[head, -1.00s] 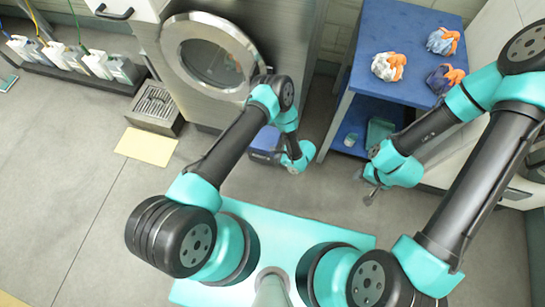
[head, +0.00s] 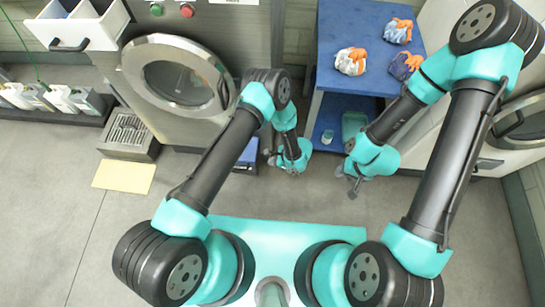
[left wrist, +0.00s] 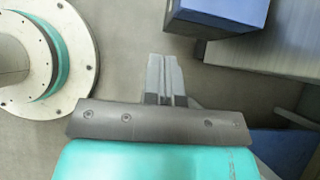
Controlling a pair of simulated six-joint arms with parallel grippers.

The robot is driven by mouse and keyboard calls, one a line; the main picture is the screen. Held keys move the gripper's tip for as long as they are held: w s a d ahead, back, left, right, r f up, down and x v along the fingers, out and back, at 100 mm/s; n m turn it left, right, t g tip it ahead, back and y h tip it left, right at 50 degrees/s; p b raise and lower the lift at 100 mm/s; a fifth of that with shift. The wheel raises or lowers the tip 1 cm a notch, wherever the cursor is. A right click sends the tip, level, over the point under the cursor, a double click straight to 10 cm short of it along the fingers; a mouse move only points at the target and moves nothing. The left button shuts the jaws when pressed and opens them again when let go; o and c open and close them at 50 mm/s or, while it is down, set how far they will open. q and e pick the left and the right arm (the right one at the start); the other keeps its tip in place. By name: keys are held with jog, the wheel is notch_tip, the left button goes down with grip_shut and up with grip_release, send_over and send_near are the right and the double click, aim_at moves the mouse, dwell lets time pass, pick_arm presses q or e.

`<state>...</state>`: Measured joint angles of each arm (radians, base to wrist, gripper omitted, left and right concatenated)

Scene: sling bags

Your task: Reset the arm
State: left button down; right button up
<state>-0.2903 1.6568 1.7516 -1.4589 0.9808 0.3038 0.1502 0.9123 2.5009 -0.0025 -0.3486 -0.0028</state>
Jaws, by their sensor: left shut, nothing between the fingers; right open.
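My left gripper (head: 291,169) hangs low in front of the washing machine, near a blue box (head: 245,162) on the floor. In the left wrist view its fingers (left wrist: 166,78) are together with nothing between them. My right gripper (head: 354,186) is open and empty above the floor, in front of the blue table (head: 330,75). Three bundled sling bags lie on that table: a white and orange one (head: 350,62), a light blue and orange one (head: 398,31) and a dark blue and orange one (head: 404,66). Both grippers are apart from the bags.
The washing machine (head: 180,75) stands behind my left arm, with an open drawer (head: 75,25) above. A metal grate (head: 128,135), a yellow mat (head: 124,177) and several white bottles (head: 60,98) are at left. Grey floor (head: 40,200) is clear at left.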

pick_arm(q)
jog(key=s+a+r+n+h, duration=0.5)
jog(key=s+a+r+n, duration=0.1)
jog(key=a+r+n, duration=0.3)
jog(key=s+a+r+n+h, duration=0.6)
jog(key=a+r+n, duration=0.3)
jog(key=r+n, duration=0.2)
jog(key=shift+a+r+t+h, duration=0.2)
jog(key=shift+r+t+h, duration=0.1)
jog(key=shift+r, duration=0.6)
